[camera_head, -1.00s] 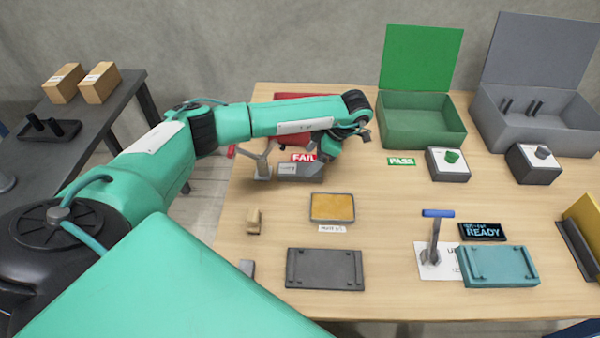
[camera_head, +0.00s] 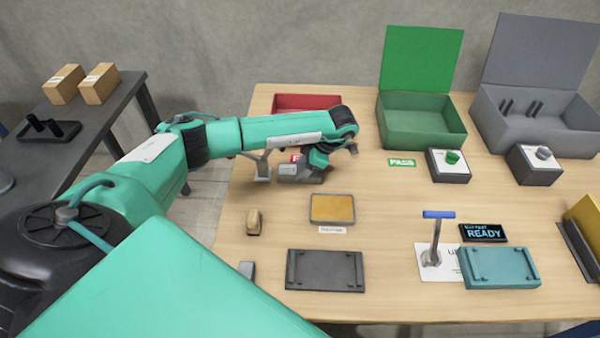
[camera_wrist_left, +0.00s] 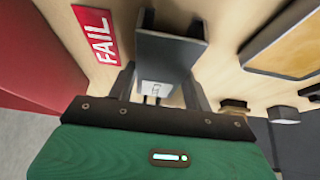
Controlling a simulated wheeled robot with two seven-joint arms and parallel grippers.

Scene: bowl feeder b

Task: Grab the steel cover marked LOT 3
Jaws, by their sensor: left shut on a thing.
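A grey steel cover (camera_head: 289,170) is at the back left of the table, beside the red FAIL label. In the left wrist view the channel-shaped cover (camera_wrist_left: 171,48) lies between the two fingers, with a small pale label whose writing I cannot read. My left gripper (camera_wrist_left: 158,90) is shut on it. In the head view the gripper (camera_head: 300,172) is partly hidden by its own wrist. I cannot tell whether the cover touches the table. My right gripper is out of view.
A red bin (camera_head: 306,101) stands behind my left arm, the green bin (camera_head: 424,131) and grey bin (camera_head: 540,132) to its right. A yellow-topped tray (camera_head: 332,208), dark plate (camera_head: 325,270), blue-handled lever (camera_head: 436,235) and teal fixture (camera_head: 500,267) are nearer. The table's centre is clear.

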